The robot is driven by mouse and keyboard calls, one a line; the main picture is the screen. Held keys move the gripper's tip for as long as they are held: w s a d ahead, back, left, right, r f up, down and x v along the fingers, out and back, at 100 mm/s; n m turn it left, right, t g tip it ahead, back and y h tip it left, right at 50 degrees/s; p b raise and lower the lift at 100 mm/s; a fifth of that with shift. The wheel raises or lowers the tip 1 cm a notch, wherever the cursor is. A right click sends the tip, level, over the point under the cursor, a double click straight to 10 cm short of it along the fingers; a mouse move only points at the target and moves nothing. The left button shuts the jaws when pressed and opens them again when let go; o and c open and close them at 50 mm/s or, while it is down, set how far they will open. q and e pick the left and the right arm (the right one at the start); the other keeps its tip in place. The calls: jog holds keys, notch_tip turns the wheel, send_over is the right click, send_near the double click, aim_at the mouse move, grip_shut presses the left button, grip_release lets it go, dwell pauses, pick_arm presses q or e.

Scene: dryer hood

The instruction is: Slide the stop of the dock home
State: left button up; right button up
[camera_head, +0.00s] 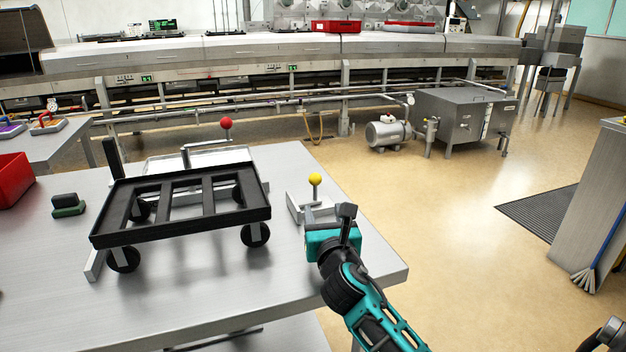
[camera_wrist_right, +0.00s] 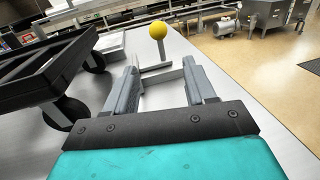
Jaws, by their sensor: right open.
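A yellow ball (camera_head: 315,179) tops a thin upright post on a low pale grey block (camera_head: 294,207) near the table's right edge; it looks like the stop. In the right wrist view the yellow ball (camera_wrist_right: 157,31) stands just beyond the fingertips. My right gripper (camera_head: 319,214) is open and empty on the near side of the post, with its two grey fingers (camera_wrist_right: 160,76) pointing towards it. A pale frame with a red-balled lever (camera_head: 226,124), perhaps the dock, lies behind a black wheeled cart (camera_head: 180,240), which partly hides it. My left gripper is out of view.
The cart stands on the metal table (camera_head: 220,310), left of my right gripper. A black and green block (camera_head: 67,205) and a red bin (camera_head: 13,180) are further left. Bare tabletop lies between the cart and the gripper.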

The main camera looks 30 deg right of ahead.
aim_at(316, 186)
jog(key=shift+w+d, duration=0.15)
jog(key=shift+w, duration=0.15)
jog(key=b+x, duration=0.1)
jog(key=x, duration=0.9)
jog(key=shift+w+d+b, duration=0.1)
jog(key=shift+w+b, duration=0.2)
jog(key=shift+w+d, duration=0.25)
jog(key=shift+w, duration=0.2)
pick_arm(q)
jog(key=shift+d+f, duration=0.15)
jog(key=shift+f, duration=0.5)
pick_arm(e)
jog(key=shift+w, duration=0.1)
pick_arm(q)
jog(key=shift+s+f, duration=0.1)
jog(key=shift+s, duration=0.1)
pick_arm(e)
grip_shut()
